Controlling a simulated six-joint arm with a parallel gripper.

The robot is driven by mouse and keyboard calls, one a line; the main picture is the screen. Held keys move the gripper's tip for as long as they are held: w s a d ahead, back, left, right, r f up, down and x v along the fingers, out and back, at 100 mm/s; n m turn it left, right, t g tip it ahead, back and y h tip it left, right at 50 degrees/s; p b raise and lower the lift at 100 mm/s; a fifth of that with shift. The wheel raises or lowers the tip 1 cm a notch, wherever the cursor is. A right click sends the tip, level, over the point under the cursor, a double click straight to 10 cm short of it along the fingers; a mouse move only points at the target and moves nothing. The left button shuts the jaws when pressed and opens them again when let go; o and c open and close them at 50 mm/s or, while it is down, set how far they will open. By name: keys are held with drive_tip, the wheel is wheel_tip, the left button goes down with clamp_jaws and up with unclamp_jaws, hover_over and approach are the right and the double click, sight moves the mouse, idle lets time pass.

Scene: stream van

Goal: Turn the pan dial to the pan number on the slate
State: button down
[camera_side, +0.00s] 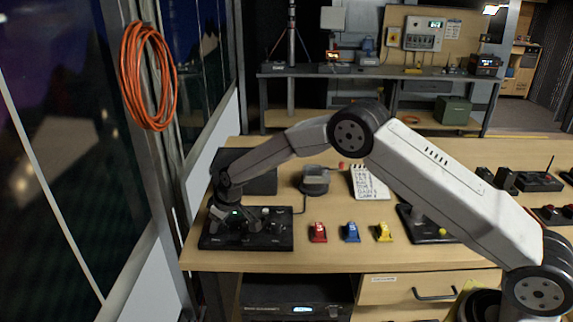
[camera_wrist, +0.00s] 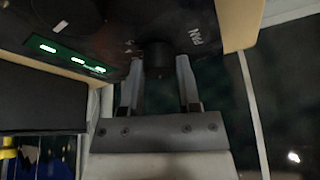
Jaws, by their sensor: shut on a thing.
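The black control panel (camera_side: 278,241) lies at the left front of the wooden desk, with small green lights on it. In the wrist view the panel (camera_wrist: 110,25) fills the top, with a lit green display and the printed word PAN. The dark pan dial (camera_wrist: 157,57) sits between the two fingers of my gripper (camera_wrist: 160,72), which is shut on it. In the side view my gripper (camera_side: 230,222) points down at the panel's left part and hides the dial. The dial's pointer cannot be seen. The white slate (camera_side: 370,184) stands at mid-desk; its writing is too small to read.
Red (camera_side: 318,232), blue (camera_side: 351,232) and yellow (camera_side: 383,231) small items stand right of the panel. A round grey device (camera_side: 315,179) sits behind them. A dark case (camera_side: 262,182) is behind my gripper. Another black panel (camera_side: 440,233) lies under my arm.

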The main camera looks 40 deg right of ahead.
sight(230, 234)
idle(0.4)
drive_tip(key=shift+c, duration=1.6)
unclamp_jaws()
drive_tip(key=shift+r, duration=0.1)
drive_tip(key=shift+v, duration=3.55)
drive_tip(key=shift+s+r, duration=0.15)
drive_tip(key=shift+r, duration=0.1)
drive_tip(key=shift+d, duration=0.1)
